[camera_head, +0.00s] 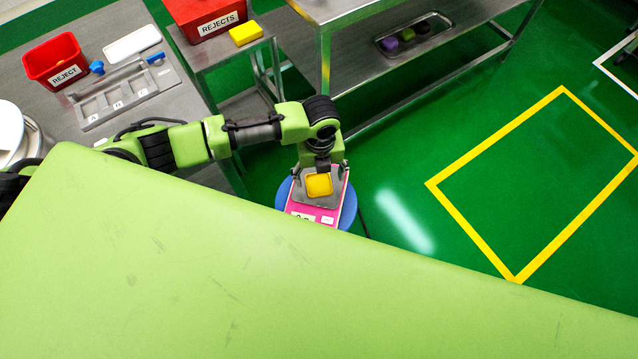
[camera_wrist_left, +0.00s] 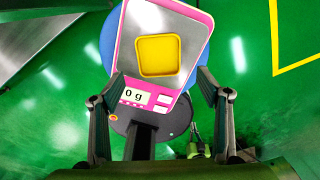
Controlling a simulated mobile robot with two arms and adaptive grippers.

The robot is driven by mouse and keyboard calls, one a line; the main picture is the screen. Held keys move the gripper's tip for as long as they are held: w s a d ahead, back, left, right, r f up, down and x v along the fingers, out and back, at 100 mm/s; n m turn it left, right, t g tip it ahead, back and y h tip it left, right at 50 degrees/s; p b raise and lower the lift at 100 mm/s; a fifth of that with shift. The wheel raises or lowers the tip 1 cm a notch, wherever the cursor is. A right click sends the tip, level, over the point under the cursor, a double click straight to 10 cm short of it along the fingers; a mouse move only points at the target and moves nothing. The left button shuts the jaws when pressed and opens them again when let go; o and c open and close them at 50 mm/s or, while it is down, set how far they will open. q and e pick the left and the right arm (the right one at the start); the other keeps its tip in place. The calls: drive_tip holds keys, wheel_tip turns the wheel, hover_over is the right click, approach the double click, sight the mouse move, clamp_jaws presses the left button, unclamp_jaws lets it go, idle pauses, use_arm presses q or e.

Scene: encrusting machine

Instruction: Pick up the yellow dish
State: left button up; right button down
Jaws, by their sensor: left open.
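The yellow dish (camera_head: 319,185) is a small square dish with rounded corners. It lies on the grey plate of a pink scale (camera_head: 311,213). In the left wrist view the dish (camera_wrist_left: 158,55) sits near the top middle, and the scale (camera_wrist_left: 160,96) display reads 0 g. My left gripper (camera_head: 321,170) is open above the scale. In the left wrist view its fingers (camera_wrist_left: 160,82) are spread wide on either side of the scale, with the dish ahead between them, untouched.
The scale rests on a round blue stool (camera_head: 348,205). A metal table (camera_head: 60,110) with a red reject bin (camera_head: 54,58) stands at left. A yellow block (camera_head: 246,34) lies beside the red REJECTS bin (camera_head: 208,15).

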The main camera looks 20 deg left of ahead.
sight(319, 188)
use_arm(q)
wheel_tip(319, 188, down, 5)
drive_tip(key=shift+w+a+f, duration=0.1)
drive_tip(key=c, duration=1.1)
drive_tip(key=shift+r, duration=0.65)
drive_tip(key=s+a+r, duration=0.2)
drive_tip(key=s+r, duration=0.2)
drive_tip(key=s+a+r, duration=0.1)
drive_tip(key=s+r, duration=0.3)
drive_tip(key=s+a+r, duration=0.2)
drive_tip(key=s+r, duration=0.2)
drive_tip(key=shift+s+a+p, duration=0.3)
drive_tip(key=shift+s, duration=0.1)
